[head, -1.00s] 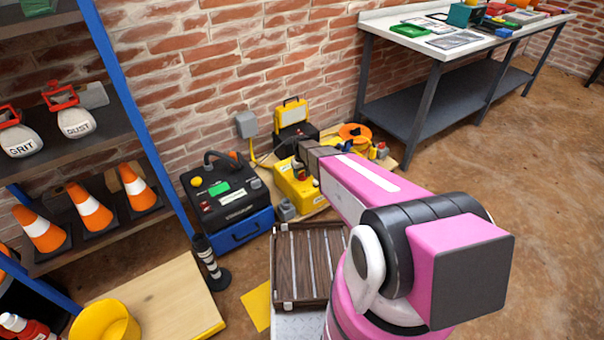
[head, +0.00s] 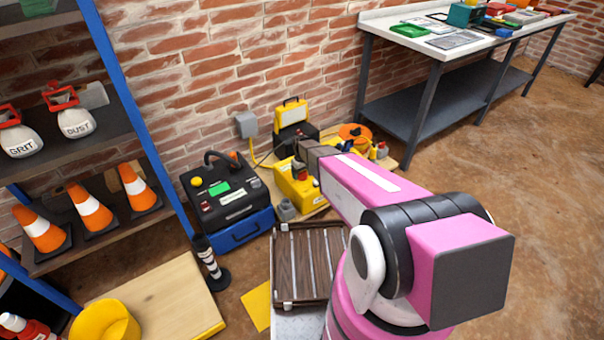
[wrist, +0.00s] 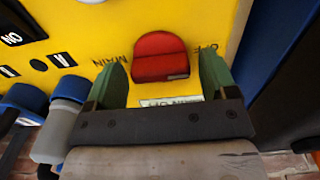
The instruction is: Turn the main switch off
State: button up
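The main switch is a red rocker or knob (wrist: 160,57) on a yellow panel (wrist: 75,25) in the wrist view. Upside-down lettering reads MAIN to its left and OFF to its right. A small white label below it is partly hidden by my gripper. My gripper (wrist: 163,72) is open, with one green finger on each side of the red switch. A gap shows between each finger and the switch; depth contact cannot be told.
A black unit (head: 222,190) on a blue case (head: 242,232) stands left of the yellow box. A grey wall box (head: 246,124) and a yellow-black lamp (head: 292,118) are behind. A workbench (head: 420,62) stands right.

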aim_at(302, 172)
jog(key=shift+r, duration=0.1)
notch_tip(302, 172, up, 11)
jog(key=shift+f, duration=0.2)
dwell(0.5)
jog(key=s+d+r+m, duration=0.2)
jog(key=s+r, duration=0.3)
jog(key=s, duration=0.3)
jog(key=s+d+r+m, duration=0.2)
jog(key=s+d+r, duration=0.3)
jog(key=s, duration=0.3)
jog(key=s+d+r+m, duration=0.2)
jog(key=s+d+r, duration=0.2)
jog(key=s, duration=0.4)
jog(key=shift+r, duration=0.9)
